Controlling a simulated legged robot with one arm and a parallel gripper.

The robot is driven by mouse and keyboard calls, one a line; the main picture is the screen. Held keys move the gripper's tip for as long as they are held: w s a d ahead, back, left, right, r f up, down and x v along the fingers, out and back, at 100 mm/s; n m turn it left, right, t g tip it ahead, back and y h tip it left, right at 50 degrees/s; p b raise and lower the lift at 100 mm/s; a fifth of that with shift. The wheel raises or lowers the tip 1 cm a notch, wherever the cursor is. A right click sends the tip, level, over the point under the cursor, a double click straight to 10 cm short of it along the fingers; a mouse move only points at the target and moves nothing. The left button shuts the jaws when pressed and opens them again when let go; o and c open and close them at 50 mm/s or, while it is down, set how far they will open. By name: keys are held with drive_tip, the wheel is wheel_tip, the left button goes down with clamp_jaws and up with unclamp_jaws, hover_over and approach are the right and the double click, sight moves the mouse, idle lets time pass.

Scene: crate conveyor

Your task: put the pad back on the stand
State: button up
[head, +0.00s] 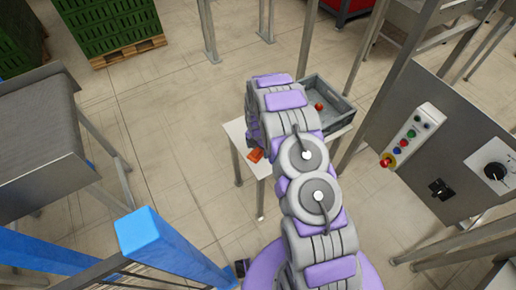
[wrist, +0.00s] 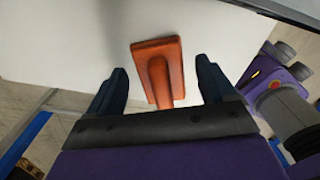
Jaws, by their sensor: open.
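An orange pad (wrist: 157,50) with a raised handle lies on a white-topped table in the wrist view. In the head view the orange pad (head: 256,155) shows at the left side of the small white table (head: 236,133), partly beside my arm. My gripper (wrist: 161,64) is open, with one dark finger on each side of the pad's handle. No finger visibly touches it, and the height gap is hard to judge. In the head view my arm hides the gripper. I cannot tell whether this white table is the stand.
A grey crate (head: 345,107) with a small orange-red item (head: 319,106) inside stands at the table's back right. A control panel (head: 435,150) is at right, a grey conveyor (head: 40,125) at left and a blue post (head: 150,232) at front left. Open floor lies between the conveyor and table.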

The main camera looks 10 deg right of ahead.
drive_tip(key=s+r+m+p, duration=0.2)
drive_tip(key=s+r+m, duration=0.1)
drive_tip(key=r, duration=0.9)
drive_tip(key=s+r+m+p, duration=0.1)
drive_tip(key=s+r+m, duration=0.1)
drive_tip(key=r, duration=1.1)
drive_tip(key=s+r+m, duration=0.7)
drive_tip(key=s+r, duration=0.4)
drive_tip(key=r, duration=0.1)
drive_tip(key=s+r+m, duration=0.2)
drive_tip(key=s+m, duration=0.2)
drive_tip(key=s, duration=0.5)
drive_tip(key=s+r+m+g, duration=0.1)
drive_tip(key=s+r+m, duration=0.2)
drive_tip(key=s, duration=0.6)
drive_tip(key=s+r+m, duration=0.3)
drive_tip(key=s+m, duration=0.4)
drive_tip(key=s, duration=0.1)
drive_tip(key=shift+s+a+r+g, duration=0.15)
drive_tip(key=shift+s+a+g, duration=0.2)
drive_tip(key=shift+s+g, duration=0.05)
drive_tip(key=shift+c, duration=0.3)
